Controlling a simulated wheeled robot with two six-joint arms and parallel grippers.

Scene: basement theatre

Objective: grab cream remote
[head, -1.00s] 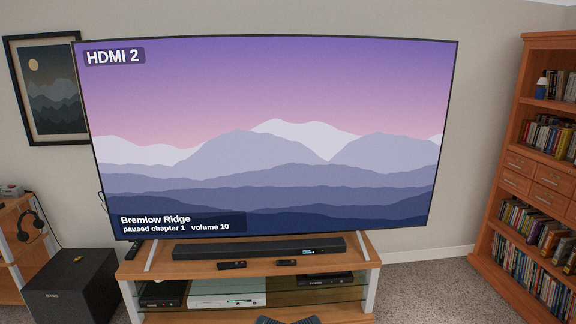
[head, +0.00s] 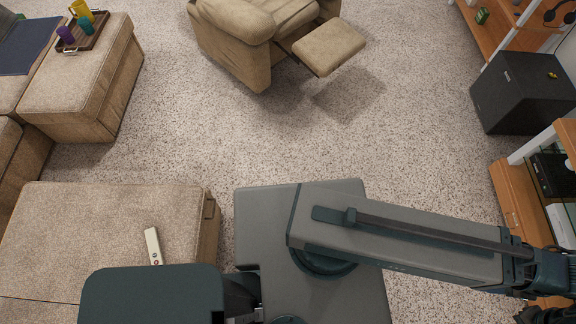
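The cream remote (head: 152,246) lies on a beige cushioned surface (head: 85,225) at the lower left of the head view. It is a slim light bar with small buttons, one reddish, and its near end is close to a dark part of my body that covers the bottom of the cushion. One of my arms stretches across to the right edge, where its wrist is cut off. Neither gripper's fingers show clearly. Nothing touches the remote.
A beige ottoman (head: 75,95) bears a tray (head: 80,42) with coloured cups. A recliner (head: 235,55) with its footrest out stands at the top. A black speaker (head: 525,95) and wooden TV stand (head: 515,195) are on the right. Open carpet (head: 420,120) lies between.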

